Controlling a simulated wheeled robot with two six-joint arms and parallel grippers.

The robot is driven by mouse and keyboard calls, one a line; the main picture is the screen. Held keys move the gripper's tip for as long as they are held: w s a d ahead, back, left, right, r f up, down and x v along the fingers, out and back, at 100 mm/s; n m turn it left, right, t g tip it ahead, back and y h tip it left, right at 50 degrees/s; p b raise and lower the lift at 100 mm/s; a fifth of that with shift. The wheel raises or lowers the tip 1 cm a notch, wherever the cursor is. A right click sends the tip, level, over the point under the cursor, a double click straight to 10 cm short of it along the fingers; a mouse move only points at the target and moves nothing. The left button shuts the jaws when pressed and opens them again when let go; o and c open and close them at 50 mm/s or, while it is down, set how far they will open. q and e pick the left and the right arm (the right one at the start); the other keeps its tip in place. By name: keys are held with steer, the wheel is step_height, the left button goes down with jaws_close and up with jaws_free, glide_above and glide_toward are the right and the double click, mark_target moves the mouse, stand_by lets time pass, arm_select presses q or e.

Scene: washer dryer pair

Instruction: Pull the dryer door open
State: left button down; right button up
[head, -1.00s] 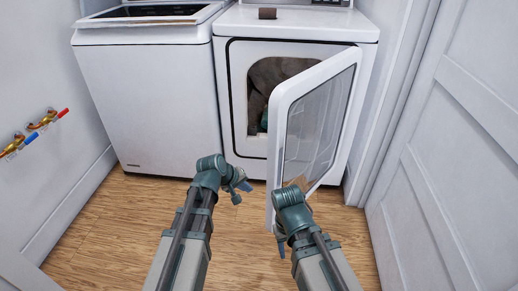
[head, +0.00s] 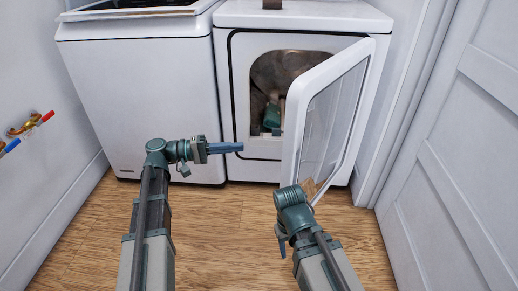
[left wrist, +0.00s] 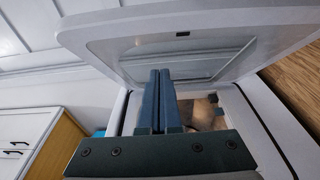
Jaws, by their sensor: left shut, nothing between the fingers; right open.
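The dryer (head: 262,144) is the white machine on the right in the head view. Its door (head: 306,121) stands part open, hinged at the right, with a glass panel. The drum opening (head: 287,66) shows behind it. My left gripper (head: 241,147) is shut and empty, pointing right in front of the dryer, left of the door edge. In the left wrist view its closed fingers (left wrist: 161,78) lie across the door (left wrist: 101,47) and near the opening; contact cannot be told. My right gripper (head: 282,247) is open, low in front of the door, pointing down.
A white washer (head: 140,100) stands left of the dryer. A green item (head: 271,117) lies in the drum. Red and blue valves (head: 28,125) are on the left wall. A white panelled door (head: 460,150) is on the right. Wood floor (head: 225,225) is clear in front.

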arm_select(q)
steer(key=d, duration=1.2)
steer(key=shift+s+d, duration=0.3)
